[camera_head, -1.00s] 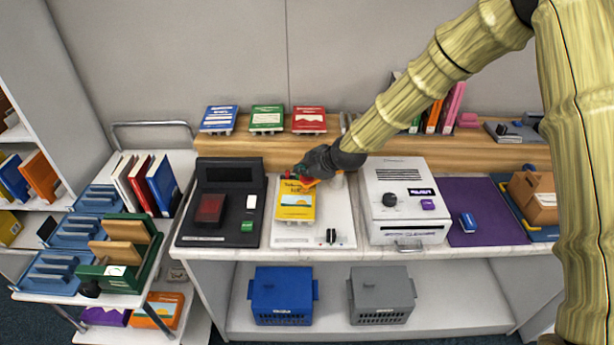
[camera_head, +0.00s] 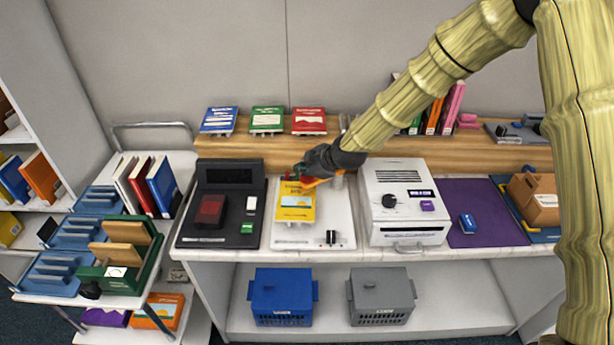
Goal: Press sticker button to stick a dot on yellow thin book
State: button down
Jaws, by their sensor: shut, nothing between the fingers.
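The yellow thin book (camera_head: 295,207) lies flat on a white station plate (camera_head: 340,214) on the counter, its top edge near my gripper. My gripper (camera_head: 296,176) is shut and empty, over or just above the book's top edge. A small red part shows at the fingertips; whether it is the sticker button, and whether I touch it, I cannot tell. A black and white knob or switch (camera_head: 331,237) sits on the plate's front right. No dot can be made out on the book.
A black machine with a dark screen (camera_head: 217,201) stands left of the plate. A white machine with a dial (camera_head: 403,205) stands right. Blue, green and red books (camera_head: 309,121) stand on the wooden shelf behind. A purple mat (camera_head: 484,212) lies further right.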

aim_at(305, 179)
jog(key=shift+r, duration=0.6)
jog(key=shift+r+p, duration=1.35)
jog(key=shift+r, duration=1.15)
jog(key=shift+f, duration=0.1)
